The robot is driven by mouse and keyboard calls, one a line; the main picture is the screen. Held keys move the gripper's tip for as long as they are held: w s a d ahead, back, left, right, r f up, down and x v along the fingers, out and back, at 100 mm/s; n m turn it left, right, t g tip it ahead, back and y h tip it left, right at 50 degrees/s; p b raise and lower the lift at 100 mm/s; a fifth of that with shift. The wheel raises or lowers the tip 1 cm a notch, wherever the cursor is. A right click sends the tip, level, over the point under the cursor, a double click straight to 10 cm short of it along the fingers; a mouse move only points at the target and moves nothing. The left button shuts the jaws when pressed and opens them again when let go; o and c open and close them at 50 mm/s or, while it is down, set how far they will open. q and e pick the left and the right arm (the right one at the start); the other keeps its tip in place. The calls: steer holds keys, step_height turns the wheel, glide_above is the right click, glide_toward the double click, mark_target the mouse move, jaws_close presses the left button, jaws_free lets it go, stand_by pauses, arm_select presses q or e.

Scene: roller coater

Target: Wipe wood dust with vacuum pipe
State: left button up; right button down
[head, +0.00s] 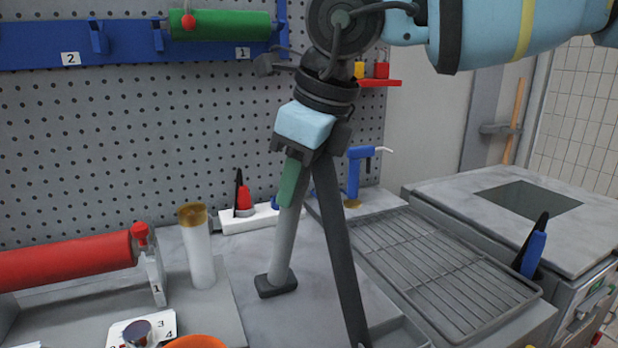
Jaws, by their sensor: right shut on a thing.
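My right gripper (308,152) hangs from the arm at the upper right and points down over the grey worktop. It is shut on the vacuum pipe (288,235), a grey tube with a green part near the top and a dark foot at its lower end. The foot is low over the worktop; I cannot tell whether it touches. A long dark bar (338,240) also runs down from the gripper to the bottom of the picture; I cannot tell if it belongs to the pipe. I cannot make out any wood dust. My left gripper is not in view.
A red roller (65,260) lies at the left beside a white cylinder with a brown top (199,245). A wire-rack tray (435,265) is at the right. A blue tool (355,175) stands behind the pipe. A pegboard (120,150) closes off the back.

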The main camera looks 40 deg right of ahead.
steer(key=a, duration=0.2)
steer(key=w+a, duration=0.1)
steer(key=shift+a+r, duration=0.1)
steer(key=shift+a, duration=0.25)
steer(key=shift+s, duration=0.1)
steer(key=shift+s+a+b, duration=0.2)
steer(key=shift+s+b, duration=0.25)
steer(key=shift+s, duration=0.25)
steer(key=shift+s+d, duration=0.25)
steer(key=shift+d, duration=0.7)
steer(key=shift+s+d, duration=0.2)
steer(key=shift+d, duration=0.85)
